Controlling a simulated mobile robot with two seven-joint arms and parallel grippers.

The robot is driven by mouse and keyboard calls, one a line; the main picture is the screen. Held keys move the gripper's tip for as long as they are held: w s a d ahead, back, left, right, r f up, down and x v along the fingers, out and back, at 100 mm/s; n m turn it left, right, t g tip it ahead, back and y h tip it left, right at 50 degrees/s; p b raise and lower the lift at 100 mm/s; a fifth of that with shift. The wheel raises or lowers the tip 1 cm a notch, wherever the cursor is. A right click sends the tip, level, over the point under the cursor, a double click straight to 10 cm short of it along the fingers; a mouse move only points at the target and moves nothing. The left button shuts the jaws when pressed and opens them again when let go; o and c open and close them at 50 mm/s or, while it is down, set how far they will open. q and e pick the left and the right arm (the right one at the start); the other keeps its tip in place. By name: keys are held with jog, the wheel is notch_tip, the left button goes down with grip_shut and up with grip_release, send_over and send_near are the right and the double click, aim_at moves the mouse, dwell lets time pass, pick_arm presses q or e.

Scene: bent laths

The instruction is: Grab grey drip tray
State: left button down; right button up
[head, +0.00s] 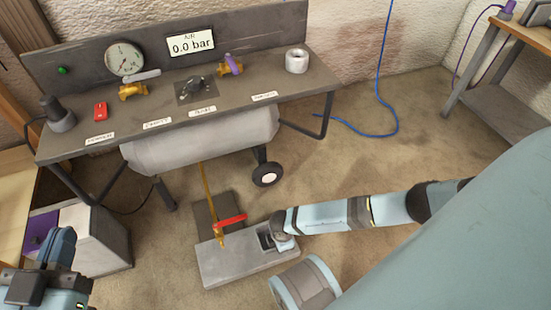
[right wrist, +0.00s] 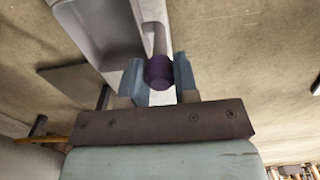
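The grey drip tray (head: 232,268) lies on the floor below the bench, a long shallow grey piece with a recess at its right end. In the right wrist view the grey tray (right wrist: 92,28) runs up from the gripper. A handle with a purple grip (right wrist: 158,72) sits between the fingers of my right gripper (right wrist: 158,80), which touch it on both sides. In the head view my right gripper (head: 277,232) is at the tray's right end, its fingers mostly hidden. My left gripper (head: 62,248) is at the lower left, away from the tray; its finger gap does not show.
A red-handled valve (head: 232,219) on a yellow pipe hangs over the tray. The bench (head: 240,85) with a grey tank (head: 205,142) and a wheel (head: 267,174) stands behind. A light box (head: 100,240) stands at left. A blue hose (head: 385,110) lies on open floor at right.

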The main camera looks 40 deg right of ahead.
grip_shut()
